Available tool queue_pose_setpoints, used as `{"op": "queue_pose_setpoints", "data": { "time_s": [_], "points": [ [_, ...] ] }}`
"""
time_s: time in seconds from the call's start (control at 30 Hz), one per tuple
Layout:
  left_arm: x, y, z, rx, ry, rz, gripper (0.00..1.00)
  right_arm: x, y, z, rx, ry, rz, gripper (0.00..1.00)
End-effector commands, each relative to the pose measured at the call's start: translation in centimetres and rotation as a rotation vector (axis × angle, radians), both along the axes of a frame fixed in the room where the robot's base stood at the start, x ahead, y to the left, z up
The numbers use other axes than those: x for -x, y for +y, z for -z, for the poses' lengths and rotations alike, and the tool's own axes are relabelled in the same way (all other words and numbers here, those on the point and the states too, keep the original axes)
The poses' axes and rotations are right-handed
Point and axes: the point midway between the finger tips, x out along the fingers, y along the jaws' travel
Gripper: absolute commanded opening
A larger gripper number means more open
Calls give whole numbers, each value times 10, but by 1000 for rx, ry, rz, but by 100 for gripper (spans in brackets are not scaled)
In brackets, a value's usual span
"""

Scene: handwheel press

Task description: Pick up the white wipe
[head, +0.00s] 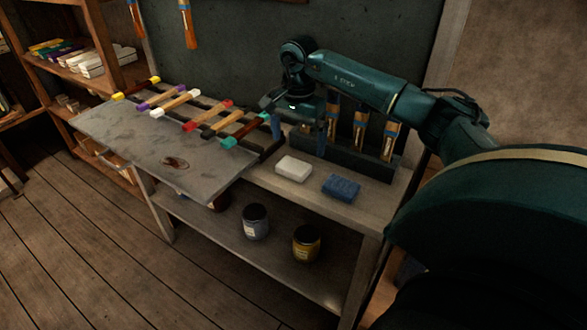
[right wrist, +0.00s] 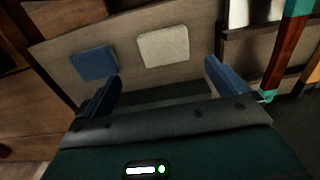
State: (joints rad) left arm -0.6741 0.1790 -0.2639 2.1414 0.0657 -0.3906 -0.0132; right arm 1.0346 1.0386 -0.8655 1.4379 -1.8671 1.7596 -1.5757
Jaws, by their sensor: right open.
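The white wipe (head: 294,168) lies flat on the bench top, left of a blue wipe (head: 341,187). My right gripper (head: 300,128) is above and behind the white wipe, with its fingers pointing down, apart and empty. In the right wrist view the white wipe (right wrist: 163,47) lies beyond the two blue fingertips of the open gripper (right wrist: 161,84), in the gap between them and not touched. The blue wipe (right wrist: 94,63) is left of it, near the left finger. My left gripper is not in view.
A dark rack with several upright brushes (head: 388,140) stands behind the wipes. Left of them, several colour-ended wooden tools lie on a rack above a grey plate (head: 135,145). A dark jar (head: 255,220) and a yellow jar (head: 306,243) stand on the lower shelf.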

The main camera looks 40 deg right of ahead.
Motion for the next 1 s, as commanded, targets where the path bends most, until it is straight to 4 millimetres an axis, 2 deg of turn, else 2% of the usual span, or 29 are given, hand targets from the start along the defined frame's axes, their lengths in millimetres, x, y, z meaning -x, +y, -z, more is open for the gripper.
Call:
{"op": "queue_pose_setpoints", "data": {
  "time_s": [0.1,0.27,0.5,0.6,0.87,1.0],
  "points": [
    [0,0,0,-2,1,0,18,0,0,14,-1,1,0,98],
    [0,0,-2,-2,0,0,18,-1,2,24,-1,1,-1,98],
    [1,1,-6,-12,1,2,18,-5,8,58,-2,3,1,98],
    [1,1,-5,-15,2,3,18,-6,8,67,-2,1,0,98],
    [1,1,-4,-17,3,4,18,-6,8,71,-2,-2,0,98],
    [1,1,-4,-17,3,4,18,-6,8,70,-2,-2,0,88]
  ]
}}
